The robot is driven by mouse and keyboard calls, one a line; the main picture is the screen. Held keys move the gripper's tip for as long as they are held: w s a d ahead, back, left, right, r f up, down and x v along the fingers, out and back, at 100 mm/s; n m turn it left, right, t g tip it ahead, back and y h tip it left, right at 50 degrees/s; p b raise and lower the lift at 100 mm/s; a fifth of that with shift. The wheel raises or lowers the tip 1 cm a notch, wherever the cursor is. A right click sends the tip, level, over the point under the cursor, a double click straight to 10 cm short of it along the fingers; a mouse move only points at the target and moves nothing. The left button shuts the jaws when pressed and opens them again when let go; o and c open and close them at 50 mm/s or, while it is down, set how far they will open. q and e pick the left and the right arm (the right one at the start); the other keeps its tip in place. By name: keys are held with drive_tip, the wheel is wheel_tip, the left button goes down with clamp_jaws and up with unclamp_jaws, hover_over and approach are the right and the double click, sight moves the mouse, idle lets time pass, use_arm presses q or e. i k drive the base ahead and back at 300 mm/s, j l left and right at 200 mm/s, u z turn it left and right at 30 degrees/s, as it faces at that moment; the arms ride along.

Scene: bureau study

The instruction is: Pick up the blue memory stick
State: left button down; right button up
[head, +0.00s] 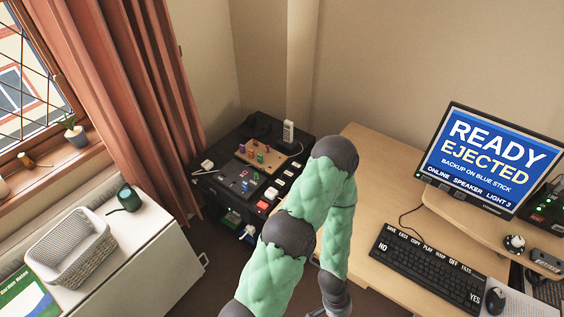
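Several small coloured sticks stand upright on a wooden board (262,155) on top of the black cabinet (293,154); purple, green and orange ones show. More small pieces stand on a dark panel (238,182) in front of it, one of them bluish (245,186). They are too small for me to tell which is the blue memory stick. One of my arms, in a green padded sleeve, rises from the bottom edge and bends back down at the middle. Its dark wrist reaches the bottom edge, and no fingertips show clearly. My other arm is not visible.
A monitor (489,158) reads "READY EJECTED, BACKUP ON BLUE STICK". A wooden desk (385,170) holds a keyboard (430,268) and mouse (495,300). A white cordless phone (288,132) stands at the cabinet's back. A basket (72,252) sits on the white unit at left.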

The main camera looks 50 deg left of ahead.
sight(245, 186)
drive_tip(key=u, duration=2.15)
